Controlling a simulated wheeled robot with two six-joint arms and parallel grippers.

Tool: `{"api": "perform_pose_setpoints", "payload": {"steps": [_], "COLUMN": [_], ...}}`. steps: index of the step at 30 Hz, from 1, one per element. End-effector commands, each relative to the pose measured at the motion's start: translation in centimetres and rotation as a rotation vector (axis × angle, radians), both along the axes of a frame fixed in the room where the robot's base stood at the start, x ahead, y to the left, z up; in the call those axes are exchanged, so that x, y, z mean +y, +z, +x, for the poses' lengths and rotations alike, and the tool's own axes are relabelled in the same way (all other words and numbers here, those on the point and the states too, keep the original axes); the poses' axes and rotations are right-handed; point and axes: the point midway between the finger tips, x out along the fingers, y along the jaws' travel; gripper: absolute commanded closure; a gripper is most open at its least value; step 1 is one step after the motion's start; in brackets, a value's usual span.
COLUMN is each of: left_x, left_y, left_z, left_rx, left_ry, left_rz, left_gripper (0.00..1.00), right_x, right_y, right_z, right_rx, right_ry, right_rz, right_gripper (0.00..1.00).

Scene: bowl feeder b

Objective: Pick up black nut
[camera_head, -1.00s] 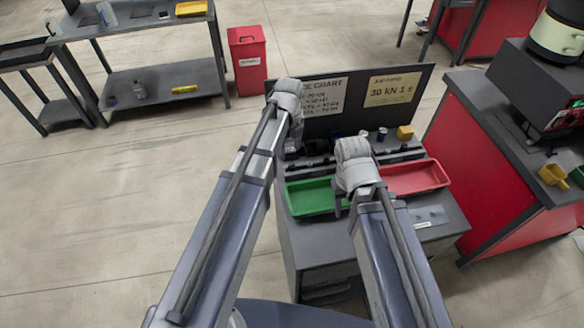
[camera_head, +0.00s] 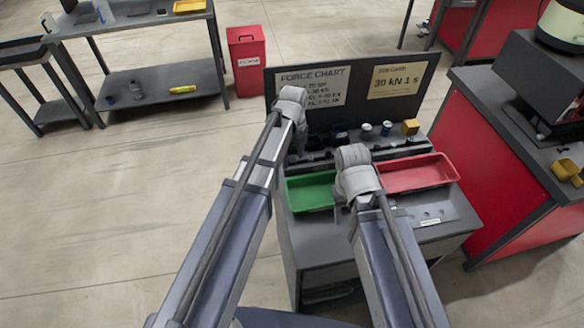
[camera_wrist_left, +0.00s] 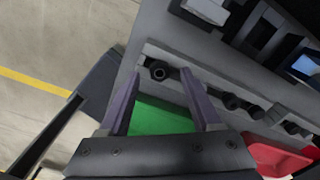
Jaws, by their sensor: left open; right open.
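A black nut (camera_wrist_left: 159,71) sits on a grey rail in the left wrist view, near the rail's left end. The two fingers of my left gripper (camera_wrist_left: 162,76) are apart, with the nut showing between their tips; nothing is held. I cannot tell how far the tips are from the nut. In the head view my left gripper (camera_head: 298,148) is over the back left of the bench, and its arm partly hides the rail. My right gripper (camera_head: 340,205) hangs between the green tray (camera_head: 308,194) and the red tray (camera_head: 415,175); its fingers are mostly hidden.
More dark round parts (camera_wrist_left: 232,102) sit further right along the rail. A board with a force chart (camera_head: 325,88) stands behind the bench. Small blue, white and yellow items (camera_head: 410,127) stand at its foot. A red cabinet (camera_head: 490,175) is to the right.

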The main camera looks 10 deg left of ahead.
Motion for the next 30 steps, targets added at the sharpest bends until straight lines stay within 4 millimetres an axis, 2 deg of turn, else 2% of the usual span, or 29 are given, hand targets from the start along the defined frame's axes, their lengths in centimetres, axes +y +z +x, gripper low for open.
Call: {"api": "perform_pose_setpoints", "payload": {"steps": [1,9,27,30], "left_x": [0.01,0.01,0.01,0.01], "left_y": [-0.85,-0.72,-0.72,-0.73], "left_z": [0.00,0.00,0.00,0.01], "left_rx": [0.000,0.000,0.000,0.000], "left_ry": [0.000,0.000,0.000,0.000], "left_rz": [0.000,0.000,0.000,0.000], "left_gripper": [0.35,0.35,1.00,1.00], "right_x": [0.00,0.00,0.00,0.00], "right_y": [-0.85,-0.71,-0.72,-0.72], "right_z": [0.00,0.00,0.00,0.00], "right_rx": [0.000,0.000,0.000,0.000], "right_ry": [0.000,0.000,0.000,0.000], "right_rz": [0.000,0.000,0.000,0.000], "right_gripper": [0.50,0.50,0.50,0.50]}}
